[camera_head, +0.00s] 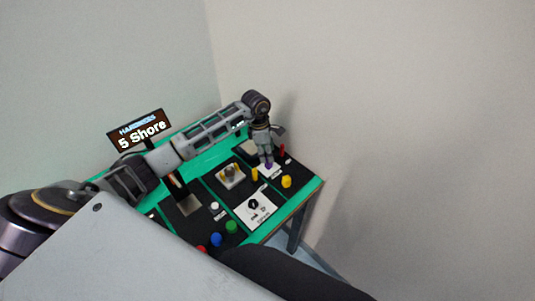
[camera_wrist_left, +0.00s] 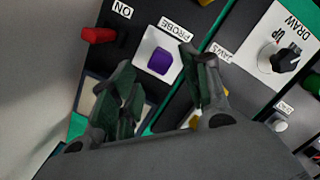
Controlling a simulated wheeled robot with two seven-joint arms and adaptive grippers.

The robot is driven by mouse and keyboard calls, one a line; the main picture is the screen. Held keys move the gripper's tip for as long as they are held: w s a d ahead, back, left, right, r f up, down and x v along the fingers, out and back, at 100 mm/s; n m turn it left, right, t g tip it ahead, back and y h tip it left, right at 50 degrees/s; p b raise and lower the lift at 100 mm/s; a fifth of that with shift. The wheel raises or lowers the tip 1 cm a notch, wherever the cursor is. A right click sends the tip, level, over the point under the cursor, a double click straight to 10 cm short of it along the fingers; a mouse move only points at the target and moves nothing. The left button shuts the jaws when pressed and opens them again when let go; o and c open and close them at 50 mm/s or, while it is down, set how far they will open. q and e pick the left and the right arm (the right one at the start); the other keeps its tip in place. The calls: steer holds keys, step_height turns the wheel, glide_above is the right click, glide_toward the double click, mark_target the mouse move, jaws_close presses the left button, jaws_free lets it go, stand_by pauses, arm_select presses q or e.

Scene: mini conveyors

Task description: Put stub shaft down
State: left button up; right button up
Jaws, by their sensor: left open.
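My left gripper (camera_head: 266,159) hangs over the right part of the black and green panel board (camera_head: 212,160). In the left wrist view its two dark green fingers (camera_wrist_left: 156,62) stand apart with nothing seen held between them. Just past the fingertips is a purple knob (camera_wrist_left: 161,61) on a white plate (camera_wrist_left: 151,46) marked PROBE. I cannot pick out the stub shaft for sure. A grey round part (camera_head: 231,172) sits on a white block left of the gripper, but I cannot tell whether it is the shaft. My right gripper is not in view.
A red switch (camera_wrist_left: 98,35) lies beside the PROBE plate. Yellow (camera_head: 286,181), green (camera_head: 231,227) and blue (camera_head: 216,239) buttons and a black dial (camera_head: 253,203) stand on the board. A sign reading "5 Shore" (camera_head: 141,130) rises behind. Walls close off the back and right.

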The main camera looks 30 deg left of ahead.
arm_select(q)
steer(key=r, duration=0.1)
steer(key=r+p, duration=0.1)
steer(key=r, duration=0.1)
steer(key=r+p, duration=0.1)
steer(key=shift+s+a+r, duration=0.1)
steer(key=shift+a+r, duration=0.05)
steer(key=shift+a, duration=0.15)
step_height(320, 180, up, 2)
steer(key=shift+s+a+r+p, duration=0.1)
steer(key=shift+a+r+p, duration=0.1)
steer(key=shift+p, duration=0.4)
steer(key=shift+d+f, duration=0.1)
steer(key=shift+d, duration=0.05)
